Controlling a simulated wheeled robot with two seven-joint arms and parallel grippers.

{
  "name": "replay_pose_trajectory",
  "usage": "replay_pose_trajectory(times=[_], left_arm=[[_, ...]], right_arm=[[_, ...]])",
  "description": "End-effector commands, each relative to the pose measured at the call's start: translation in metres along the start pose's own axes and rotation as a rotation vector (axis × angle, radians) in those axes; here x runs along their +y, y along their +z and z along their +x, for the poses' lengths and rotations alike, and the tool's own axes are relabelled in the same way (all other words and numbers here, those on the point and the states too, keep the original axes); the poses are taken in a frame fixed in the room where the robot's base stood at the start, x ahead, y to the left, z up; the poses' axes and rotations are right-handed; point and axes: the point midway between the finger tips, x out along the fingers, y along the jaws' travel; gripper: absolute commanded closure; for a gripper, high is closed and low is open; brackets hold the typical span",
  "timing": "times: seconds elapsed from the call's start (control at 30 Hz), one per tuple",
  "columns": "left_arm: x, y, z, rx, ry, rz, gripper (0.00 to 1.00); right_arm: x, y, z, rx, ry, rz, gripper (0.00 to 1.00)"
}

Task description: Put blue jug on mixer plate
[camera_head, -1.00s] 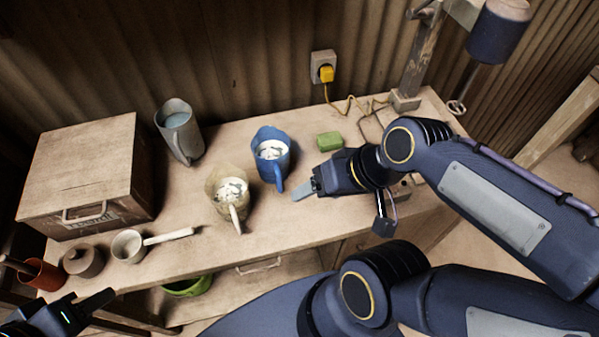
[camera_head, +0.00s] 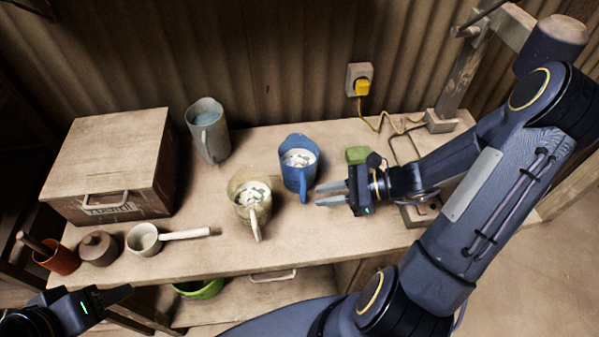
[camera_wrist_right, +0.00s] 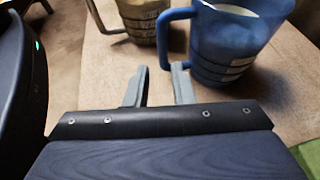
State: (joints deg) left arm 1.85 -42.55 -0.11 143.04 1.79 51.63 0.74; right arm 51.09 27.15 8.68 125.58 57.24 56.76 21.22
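The blue jug (camera_head: 298,160) stands upright on the bench with pale, lumpy contents; its handle faces the front. My right gripper (camera_head: 318,195) is open and empty, just right of the handle in the head view. In the right wrist view the blue jug (camera_wrist_right: 236,42) is ahead on the right, and its handle is beyond the open fingertips (camera_wrist_right: 158,78), apart from them. My left gripper (camera_head: 112,296) is at lower left, away from the jug; its finger gap is unclear. A low block with a knob (camera_head: 424,211) is partly hidden by my right arm; I cannot tell whether it is the mixer plate.
A beige jug (camera_head: 250,198) stands close left of the blue jug. A grey jug (camera_head: 208,130), a wooden box (camera_head: 108,160) and a pan (camera_head: 145,239) are further left. A green block (camera_head: 357,154) lies behind my right gripper. A post (camera_head: 464,78) stands at right.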

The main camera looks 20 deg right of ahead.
Motion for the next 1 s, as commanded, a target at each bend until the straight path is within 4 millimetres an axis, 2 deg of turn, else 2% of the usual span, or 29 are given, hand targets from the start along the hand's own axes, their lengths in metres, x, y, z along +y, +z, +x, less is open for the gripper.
replay_pose_trajectory(times=[0.33, 0.6, 0.9, 1.0], left_arm=[[0.002, -0.002, -0.004, 0.0, 0.0, 0.0, 0.61], [0.004, -0.004, -0.008, 0.0, 0.0, 0.0, 0.61], [0.004, -0.004, -0.008, 0.0, 0.0, 0.0, 0.61], [0.004, -0.004, -0.008, 0.0, 0.0, 0.0, 0.61]], right_arm=[[-0.002, 0.003, 0.035, -0.006, 0.001, 0.009, 0.78], [-0.004, 0.006, 0.073, -0.004, 0.001, 0.007, 0.78], [-0.004, 0.005, 0.077, 0.0, -0.002, 0.006, 0.78], [-0.004, 0.005, 0.077, 0.0, -0.001, 0.006, 0.91]])
